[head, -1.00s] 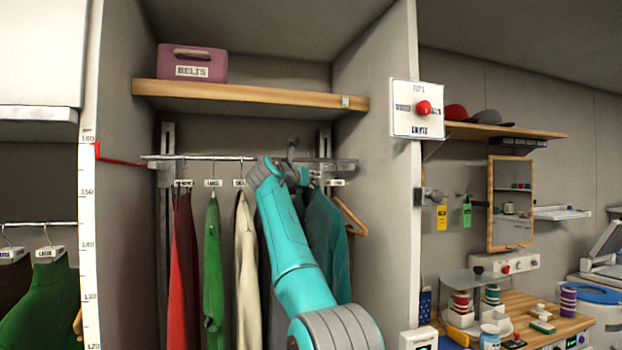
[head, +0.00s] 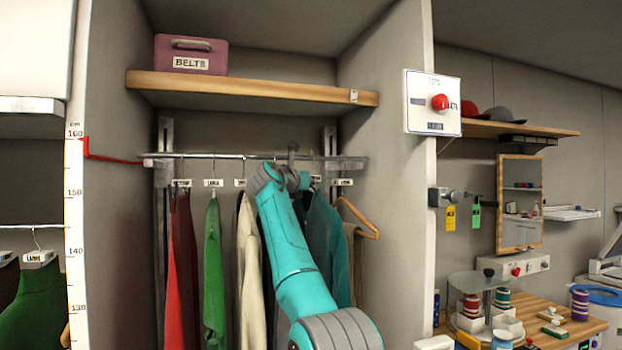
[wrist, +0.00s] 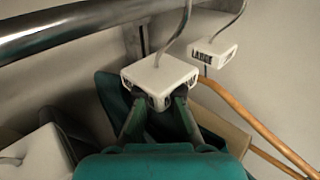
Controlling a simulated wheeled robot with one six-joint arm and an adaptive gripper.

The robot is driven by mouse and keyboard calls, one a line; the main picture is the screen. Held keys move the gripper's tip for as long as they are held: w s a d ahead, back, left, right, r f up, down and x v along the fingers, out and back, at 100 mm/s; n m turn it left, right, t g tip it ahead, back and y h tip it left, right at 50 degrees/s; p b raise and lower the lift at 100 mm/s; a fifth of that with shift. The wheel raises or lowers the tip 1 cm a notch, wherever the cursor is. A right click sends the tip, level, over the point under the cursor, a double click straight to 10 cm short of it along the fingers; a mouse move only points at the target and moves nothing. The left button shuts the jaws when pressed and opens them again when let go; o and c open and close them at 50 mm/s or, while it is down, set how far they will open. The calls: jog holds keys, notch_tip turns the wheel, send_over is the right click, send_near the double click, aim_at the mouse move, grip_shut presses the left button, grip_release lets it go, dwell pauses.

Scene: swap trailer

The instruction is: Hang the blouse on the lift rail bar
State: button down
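A teal garment, apparently the blouse (head: 325,235), hangs in the right half of the wardrobe bay, partly behind my arm. My gripper (wrist: 163,97) has its dark fingertips closed against both sides of a white hanger block (wrist: 160,72), with teal cloth below it in the wrist view. A metal hook rises from this block and leaves the top of the picture. The lift rail bar (head: 230,156) crosses the bay under the shelf; in the wrist view the bar (wrist: 75,28) is at upper left. I cannot tell whether the hook rests on it.
Red (head: 181,265), green (head: 213,270) and cream (head: 248,275) garments hang to the left. A wooden hanger (head: 360,220) hangs close on the right, its block marked LARGE (wrist: 212,50). A shelf (head: 245,88) with a belts box (head: 190,54) is above. The side wall (head: 385,180) is right.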

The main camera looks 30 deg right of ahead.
jog(key=shift+w+d+f, duration=0.1)
jog(key=shift+f, duration=0.25)
jog(key=c, duration=1.2)
grip_release()
jog(key=shift+c, duration=0.2)
